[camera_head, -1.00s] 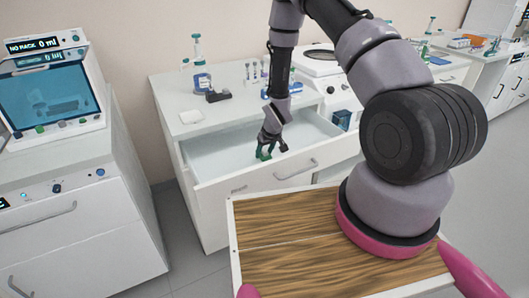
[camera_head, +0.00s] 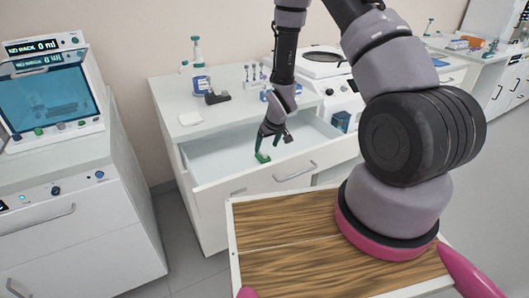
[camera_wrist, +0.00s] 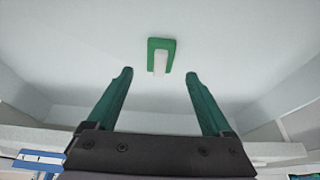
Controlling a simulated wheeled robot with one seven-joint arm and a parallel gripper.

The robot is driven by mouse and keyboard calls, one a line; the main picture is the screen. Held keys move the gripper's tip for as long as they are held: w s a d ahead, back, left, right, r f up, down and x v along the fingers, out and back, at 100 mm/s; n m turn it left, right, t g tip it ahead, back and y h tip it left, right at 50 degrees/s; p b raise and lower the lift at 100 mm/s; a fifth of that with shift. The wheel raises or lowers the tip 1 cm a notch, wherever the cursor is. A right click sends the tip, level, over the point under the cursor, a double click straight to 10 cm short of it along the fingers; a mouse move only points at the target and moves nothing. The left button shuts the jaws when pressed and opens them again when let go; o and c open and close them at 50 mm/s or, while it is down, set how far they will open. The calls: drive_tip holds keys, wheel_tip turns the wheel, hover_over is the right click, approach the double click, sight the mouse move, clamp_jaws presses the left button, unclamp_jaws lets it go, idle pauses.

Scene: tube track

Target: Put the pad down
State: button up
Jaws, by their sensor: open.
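The pad (camera_wrist: 168,44), green with a white strip on it, lies on the pale floor of the open drawer, ahead of my fingertips in the wrist view. My gripper (camera_wrist: 158,76) is open, with its two green fingers spread apart and nothing between them. In the head view my gripper (camera_head: 265,150) hangs inside the drawer near its front wall. The pad is small there and hard to tell from the green fingers.
The open drawer (camera_head: 255,179) has walls around my gripper. The white counter (camera_head: 178,131) behind it bears a bottle (camera_head: 200,82), a dark dispenser (camera_head: 217,97) and a white block (camera_head: 190,118). A wood-topped tray (camera_head: 285,235) is in front.

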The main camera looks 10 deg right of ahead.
drive_tip(key=s+d+r+m+t, duration=0.1)
drive_tip(key=s+d+r+m, duration=0.15)
drive_tip(key=r, duration=1.35)
drive_tip(key=s+d+r+m+t, duration=0.1)
drive_tip(key=s+d+r+m, duration=0.2)
drive_tip(key=r, duration=1.3)
drive_tip(key=s+d+r+m+t, duration=0.1)
drive_tip(key=s+d+r+m, duration=0.1)
drive_tip(key=s+r, duration=1.4)
drive_tip(key=s, duration=0.4)
drive_tip(key=shift+d+r+y, duration=0.2)
drive_tip(key=shift+d+y, duration=0.05)
drive_tip(key=shift+y, duration=0.05)
drive_tip(key=shift+w, duration=0.1)
